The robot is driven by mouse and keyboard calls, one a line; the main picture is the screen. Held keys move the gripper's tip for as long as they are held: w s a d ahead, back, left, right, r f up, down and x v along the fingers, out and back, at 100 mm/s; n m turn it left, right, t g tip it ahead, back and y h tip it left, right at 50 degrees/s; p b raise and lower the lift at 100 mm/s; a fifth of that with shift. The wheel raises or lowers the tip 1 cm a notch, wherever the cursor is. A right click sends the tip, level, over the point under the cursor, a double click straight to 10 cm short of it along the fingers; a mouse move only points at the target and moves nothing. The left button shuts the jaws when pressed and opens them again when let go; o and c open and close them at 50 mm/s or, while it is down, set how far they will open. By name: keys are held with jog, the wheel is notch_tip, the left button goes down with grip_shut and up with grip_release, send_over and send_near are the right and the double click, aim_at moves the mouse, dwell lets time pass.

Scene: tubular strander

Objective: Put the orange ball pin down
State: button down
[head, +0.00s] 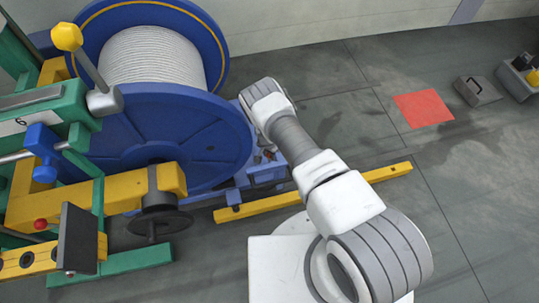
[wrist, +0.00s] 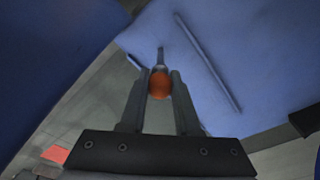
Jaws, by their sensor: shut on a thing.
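The orange ball pin (wrist: 159,84) shows in the wrist view as an orange ball with a thin grey shank pointing away from my gripper. My gripper (wrist: 160,92) is shut on the ball, with one finger on each side. A blue surface (wrist: 215,70) lies behind and beyond the pin; I cannot tell whether the shank tip touches it. In the head view my arm reaches up to the right side of the big blue reel (head: 185,140). There my gripper and the pin are hidden behind my arm and the reel.
The strander frame, with a yellow-knobbed lever (head: 67,37), stands at the left. A yellow floor bar (head: 245,210) lies below my arm. A red floor square (head: 423,108), a grey block (head: 478,91) and a grey bin (head: 515,80) are at the right. Open floor lies between.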

jog(key=c, duration=0.6)
grip_release()
jog(key=shift+r, duration=0.1)
jog(key=r+p, duration=0.1)
jog(key=r, duration=0.3)
jog(key=r+p, duration=0.2)
jog(key=r, duration=0.2)
jog(key=s+r+p, duration=0.1)
jog(key=r+p, duration=0.1)
jog(key=r, duration=0.2)
jog(key=shift+s+a, duration=0.1)
jog(key=shift+a, duration=0.3)
